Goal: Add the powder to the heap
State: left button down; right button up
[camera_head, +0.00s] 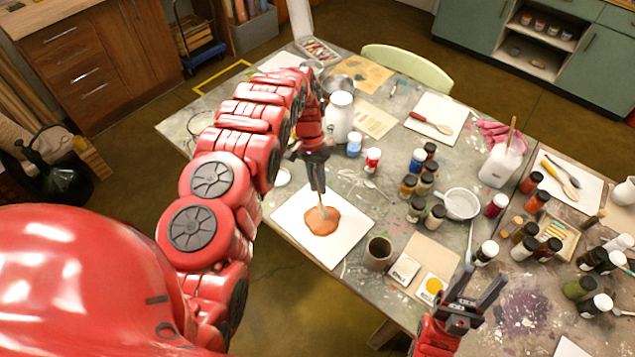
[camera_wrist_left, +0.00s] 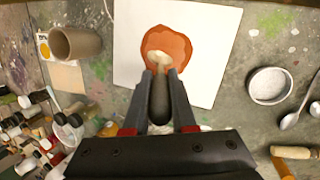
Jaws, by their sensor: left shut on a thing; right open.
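An orange-brown powder heap (camera_head: 321,222) lies on a white sheet (camera_head: 345,250) at the table's near left; it also shows in the left wrist view (camera_wrist_left: 181,47). My left gripper (camera_head: 320,188) is shut on a spoon with a dark handle (camera_wrist_left: 158,100) and a pale bowl (camera_wrist_left: 160,62). It points down, with the bowl at or just over the heap; I cannot tell whether it touches. I cannot make out powder in the bowl. My right gripper (camera_head: 478,294) is open and empty above the table's near edge.
A brown cup (camera_head: 378,253) stands just right of the sheet, with a yellow-marked card (camera_head: 432,288) beyond it. Several paint bottles and a white bowl (camera_head: 461,204) crowd the middle right. A white dish (camera_wrist_left: 270,84) and a metal spoon (camera_wrist_left: 290,120) lie beside the sheet.

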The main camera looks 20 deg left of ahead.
pick_arm(q)
jog(key=shift+f+b, duration=0.4)
jog(key=shift+f, duration=0.25)
dwell(1.4)
jog(key=shift+r+p, duration=0.4)
jog(key=shift+r, duration=0.75)
jog(key=shift+r+p, duration=0.3)
jog(key=shift+r, duration=2.15)
